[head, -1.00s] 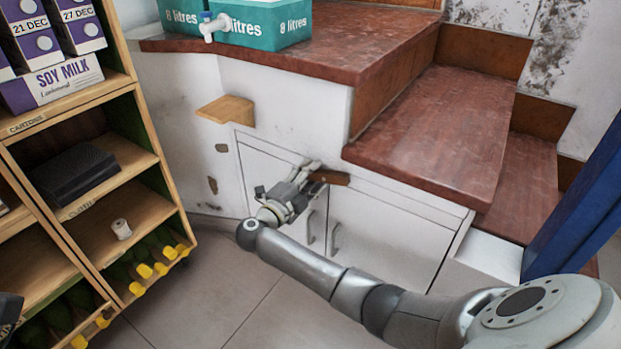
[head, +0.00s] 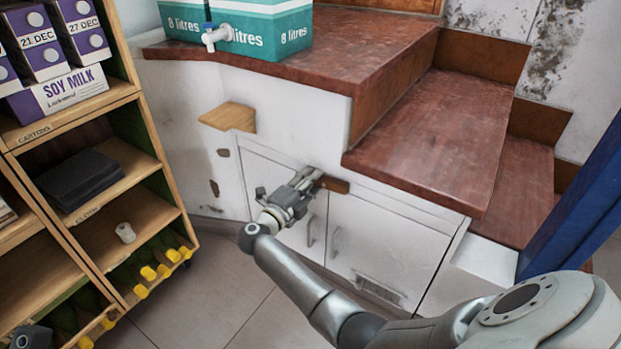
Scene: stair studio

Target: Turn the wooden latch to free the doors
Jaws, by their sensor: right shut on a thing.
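The wooden latch (head: 336,186) is a short brown bar at the top of the two white cupboard doors, over their seam. It lies roughly level across both doors, and its left end is hidden by my gripper. My right gripper (head: 309,179) is shut on that left end. The left door (head: 262,172) and the right door (head: 388,238) look closed, each with a grey handle near the seam. My left gripper's fingers are not in view.
Red-brown stairs (head: 430,140) rise above and right of the cupboard, with a green water carton (head: 270,35) on the landing. A small wooden ledge (head: 229,117) juts out at left. A stocked shelf unit (head: 150,150) stands far left. A blue post (head: 580,200) is at right.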

